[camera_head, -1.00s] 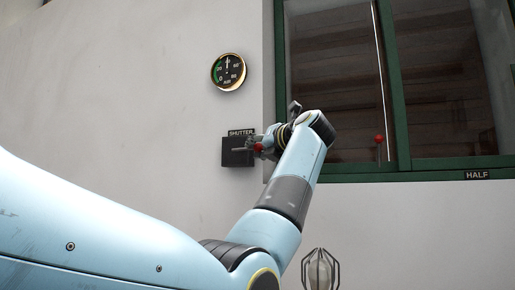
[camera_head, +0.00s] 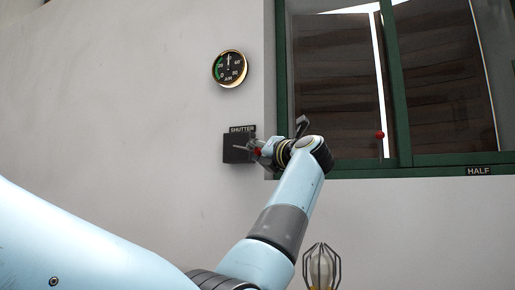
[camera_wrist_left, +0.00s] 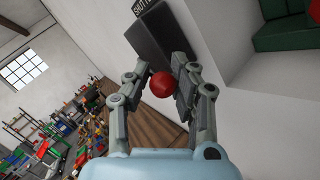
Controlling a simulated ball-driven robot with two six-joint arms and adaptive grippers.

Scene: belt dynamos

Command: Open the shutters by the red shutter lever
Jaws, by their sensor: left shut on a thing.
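The red shutter lever's knob (camera_wrist_left: 162,85) sits between the fingers of my left gripper (camera_wrist_left: 160,88) in the left wrist view. That gripper is shut on it. In the head view my left gripper (camera_head: 262,150) is at the dark shutter box (camera_head: 236,148) on the wall, marked SHUTTER, and the red knob shows only in part there. The shutters (camera_head: 338,85) behind the green-framed window show bright light through a gap between them and along the top. My right gripper is in neither view.
A round dial (camera_head: 229,70) hangs on the wall above the box. The window's green frame (camera_head: 400,90) is close to the right of my wrist. A HALF label (camera_head: 478,171) and a caged lamp (camera_head: 321,268) are lower right. A small red ball (camera_head: 380,134) shows at the window.

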